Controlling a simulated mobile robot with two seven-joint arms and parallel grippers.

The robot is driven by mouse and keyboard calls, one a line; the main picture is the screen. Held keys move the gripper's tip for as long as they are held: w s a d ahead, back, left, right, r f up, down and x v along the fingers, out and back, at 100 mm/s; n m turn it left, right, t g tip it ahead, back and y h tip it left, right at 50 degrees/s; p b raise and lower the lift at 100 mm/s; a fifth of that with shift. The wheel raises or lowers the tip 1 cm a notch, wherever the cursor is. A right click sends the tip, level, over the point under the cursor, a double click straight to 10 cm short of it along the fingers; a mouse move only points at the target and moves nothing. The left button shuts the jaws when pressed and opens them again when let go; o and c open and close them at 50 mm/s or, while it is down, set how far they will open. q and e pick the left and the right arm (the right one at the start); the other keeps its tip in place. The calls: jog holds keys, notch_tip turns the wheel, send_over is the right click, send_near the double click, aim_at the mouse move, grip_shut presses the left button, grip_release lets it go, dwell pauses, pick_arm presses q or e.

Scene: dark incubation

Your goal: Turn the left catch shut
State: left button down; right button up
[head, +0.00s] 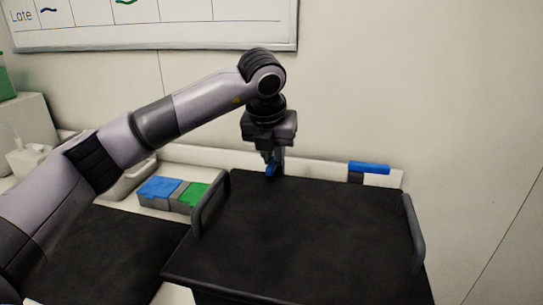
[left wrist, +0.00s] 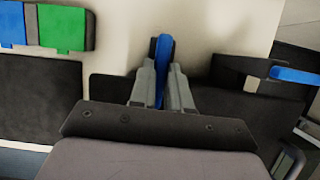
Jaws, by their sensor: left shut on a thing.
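The left catch (head: 270,170) is a blue lever at the back edge of a black lidded box (head: 310,235). My left gripper (head: 272,158) comes down over it from above, and its fingers are shut on it. In the left wrist view the blue lever (left wrist: 164,60) stands between the two grey fingers (left wrist: 162,88) and points away from the box. The right catch (head: 370,168) is a blue lever lying sideways along the back edge; it also shows in the left wrist view (left wrist: 295,75). The gripper hides part of the left catch. My right gripper is not in view.
Grey handles (head: 210,205) and (head: 413,232) stand at the box's two sides. Blue (head: 160,188) and green (head: 193,195) topped blocks stand to its left, near a second black surface (head: 110,250). A wall with a whiteboard (head: 160,25) is close behind.

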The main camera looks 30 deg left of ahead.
aim_at(271, 167)
pick_arm(q)
jog(key=shift+r+n, duration=0.1)
jog(key=shift+n, duration=0.2)
jog(key=c, duration=1.1)
grip_release()
jog(key=shift+b+v, duration=0.35)
jog(key=shift+v, duration=3.2)
jog(key=shift+d, duration=0.1)
